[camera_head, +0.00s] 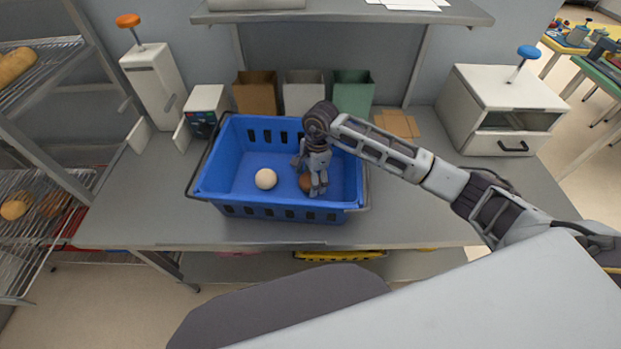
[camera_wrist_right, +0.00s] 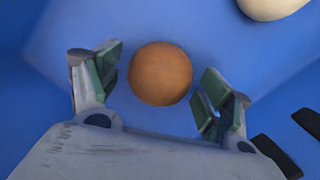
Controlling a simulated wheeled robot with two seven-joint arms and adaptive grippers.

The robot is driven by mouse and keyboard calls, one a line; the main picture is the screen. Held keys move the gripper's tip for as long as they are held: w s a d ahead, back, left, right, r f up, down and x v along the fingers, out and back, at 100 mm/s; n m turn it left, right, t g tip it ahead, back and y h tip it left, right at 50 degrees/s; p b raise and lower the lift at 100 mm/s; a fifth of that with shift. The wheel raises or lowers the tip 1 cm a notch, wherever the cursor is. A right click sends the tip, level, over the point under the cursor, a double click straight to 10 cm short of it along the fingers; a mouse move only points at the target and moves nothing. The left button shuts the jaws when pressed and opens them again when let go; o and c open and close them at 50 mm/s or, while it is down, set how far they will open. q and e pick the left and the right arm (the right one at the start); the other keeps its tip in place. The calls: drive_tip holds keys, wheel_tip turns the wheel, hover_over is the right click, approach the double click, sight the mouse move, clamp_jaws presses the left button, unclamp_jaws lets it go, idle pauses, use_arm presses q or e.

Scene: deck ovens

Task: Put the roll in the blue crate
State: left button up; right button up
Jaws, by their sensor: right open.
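The blue crate (camera_head: 245,211) stands on the grey counter. A brown round roll (camera_head: 305,183) lies in the crate, partly hidden behind my right gripper (camera_head: 317,190) in the head view. In the right wrist view the roll (camera_wrist_right: 160,73) sits on the blue crate floor, between and just beyond the fingertips of my right gripper (camera_wrist_right: 160,95). The fingers are spread, with a gap on each side of the roll. A pale round piece (camera_head: 265,179) lies to the left in the crate, and its edge shows at the wrist view's top right (camera_wrist_right: 270,5). My left gripper is not in view.
Brown, grey and green bins (camera_head: 353,92) stand behind the crate. A white box with a drawer (camera_head: 503,112) stands at the right. A wire rack with bread (camera_head: 40,70) is at the left. The counter (camera_head: 425,215) is clear right of the crate.

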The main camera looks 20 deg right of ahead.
wheel_tip(320, 180, up, 12)
drive_tip(key=d+b, duration=0.1)
drive_tip(key=b, duration=0.1)
drive_tip(key=shift+d+f, duration=0.2)
drive_tip(key=shift+d, duration=0.05)
drive_tip(key=shift+w, duration=0.1)
idle(0.6)
